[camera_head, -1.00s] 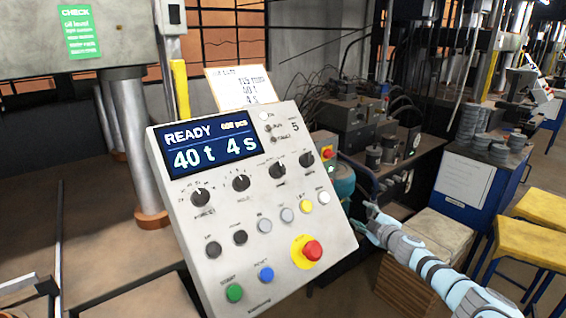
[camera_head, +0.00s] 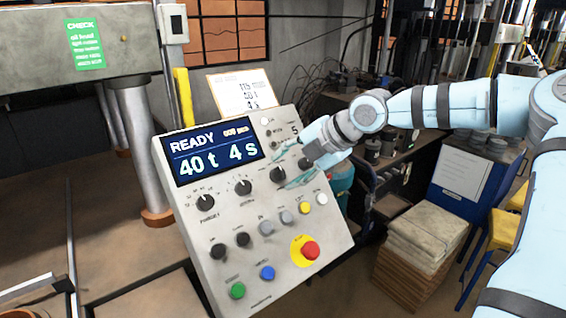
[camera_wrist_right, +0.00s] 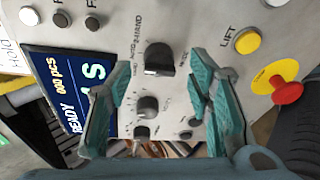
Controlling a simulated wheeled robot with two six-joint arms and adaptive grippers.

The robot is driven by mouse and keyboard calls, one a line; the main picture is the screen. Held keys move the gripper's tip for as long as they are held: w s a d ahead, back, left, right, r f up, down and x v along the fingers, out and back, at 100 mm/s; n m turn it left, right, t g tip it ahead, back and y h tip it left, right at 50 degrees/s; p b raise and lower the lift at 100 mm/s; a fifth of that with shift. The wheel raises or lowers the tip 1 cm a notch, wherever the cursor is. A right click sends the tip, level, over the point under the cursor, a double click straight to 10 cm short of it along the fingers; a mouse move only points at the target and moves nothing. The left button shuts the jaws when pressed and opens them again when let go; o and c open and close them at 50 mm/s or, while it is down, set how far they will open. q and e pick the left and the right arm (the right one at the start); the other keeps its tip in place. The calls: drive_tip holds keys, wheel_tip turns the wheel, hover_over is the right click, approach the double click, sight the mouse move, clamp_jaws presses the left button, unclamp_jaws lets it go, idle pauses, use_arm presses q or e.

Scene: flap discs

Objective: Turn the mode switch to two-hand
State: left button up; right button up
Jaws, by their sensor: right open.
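The mode switch (camera_head: 278,174) is a black rotary knob in the knob row below the display on the tilted grey control panel (camera_head: 180,240). In the right wrist view the knob (camera_wrist_right: 158,58) has the label 2-HAND (camera_wrist_right: 137,36) beside it. My right gripper (camera_head: 284,167) is open at the panel, its teal fingertips on either side of this knob. The wrist view shows the fingers (camera_wrist_right: 160,85) apart with the knob between and a little beyond their tips. I cannot tell whether they touch it. My left gripper is not in view.
A red emergency stop (camera_head: 310,250) and a yellow button (camera_head: 305,207) lie below; the display (camera_head: 212,150) reads READY. A paper card (camera_head: 240,92) stands behind the panel. Stacked sacks (camera_head: 425,228) are to the right.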

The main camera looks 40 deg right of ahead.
sight(279, 174)
drive_tip(key=shift+w+a+f+p, duration=0.3)
drive_tip(key=shift+w+a+f, duration=0.25)
drive_tip(key=shift+w, duration=0.2)
drive_tip(key=shift+w+d+f, duration=0.1)
drive_tip(key=shift+f, duration=0.15)
drive_tip(key=shift+d, duration=0.1)
clamp_jaws()
drive_tip(key=shift+f, duration=0.1)
drive_tip(key=m+b, duration=0.2)
drive_tip(key=b, duration=0.3)
drive_tip(key=m+t+b, duration=0.1)
drive_tip(key=m+b, duration=0.2)
drive_tip(key=b, duration=0.2)
drive_tip(key=m+b, duration=0.2)
drive_tip(key=b, duration=0.3)
drive_tip(key=shift+f+t+b, duration=0.25)
drive_tip(key=shift+t+b, duration=0.15)
drive_tip(key=shift+r+m+b, duration=0.2)
drive_tip(key=shift+m+b, duration=0.8)
